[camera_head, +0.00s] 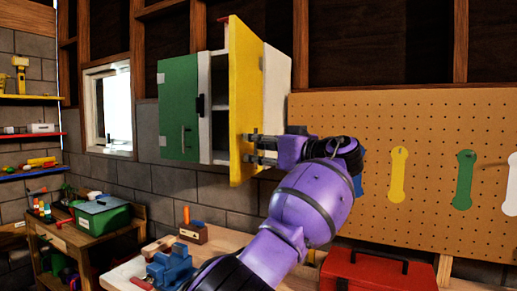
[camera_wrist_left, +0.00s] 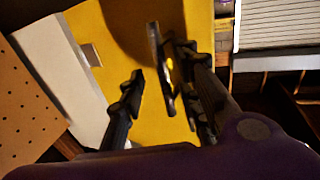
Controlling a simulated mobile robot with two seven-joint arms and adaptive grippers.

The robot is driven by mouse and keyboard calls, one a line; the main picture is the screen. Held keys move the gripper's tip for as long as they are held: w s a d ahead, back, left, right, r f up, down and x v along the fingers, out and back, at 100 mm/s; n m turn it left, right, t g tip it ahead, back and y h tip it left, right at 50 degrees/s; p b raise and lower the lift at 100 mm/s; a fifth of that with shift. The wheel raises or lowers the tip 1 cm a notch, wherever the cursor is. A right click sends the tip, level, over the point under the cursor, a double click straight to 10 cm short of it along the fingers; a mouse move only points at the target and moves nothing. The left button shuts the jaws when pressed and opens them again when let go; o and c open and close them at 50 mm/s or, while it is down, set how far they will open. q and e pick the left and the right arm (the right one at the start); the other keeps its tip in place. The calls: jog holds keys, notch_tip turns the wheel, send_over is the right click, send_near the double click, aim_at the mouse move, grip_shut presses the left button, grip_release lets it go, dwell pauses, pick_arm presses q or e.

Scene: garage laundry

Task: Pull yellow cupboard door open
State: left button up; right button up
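The yellow cupboard door (camera_head: 241,95) stands swung out from the wall cupboard, seen nearly edge-on in the head view. It fills the middle of the left wrist view (camera_wrist_left: 115,45). Its dark bar handle (camera_wrist_left: 160,68) shows there between the fingers. My left gripper (camera_head: 257,149) is at the door's lower part, its two fingers apart. In the wrist view the left gripper (camera_wrist_left: 160,85) is open around the handle, with a gap between the left finger and the bar. Contact of the right finger with the bar is unclear. My right gripper is not in view.
The cupboard's green door (camera_head: 179,105) is at the left, with open shelf space between the doors. A pegboard (camera_head: 340,110) with coloured tags is on the right. Below are a workbench (camera_head: 226,243), a blue vise (camera_head: 170,267) and a red toolbox (camera_head: 375,273).

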pick_arm(q)
jog(key=shift+a+f, duration=0.1)
jog(key=shift+f, duration=0.05)
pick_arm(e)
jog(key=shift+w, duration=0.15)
pick_arm(q)
jog(key=v, duration=1.2)
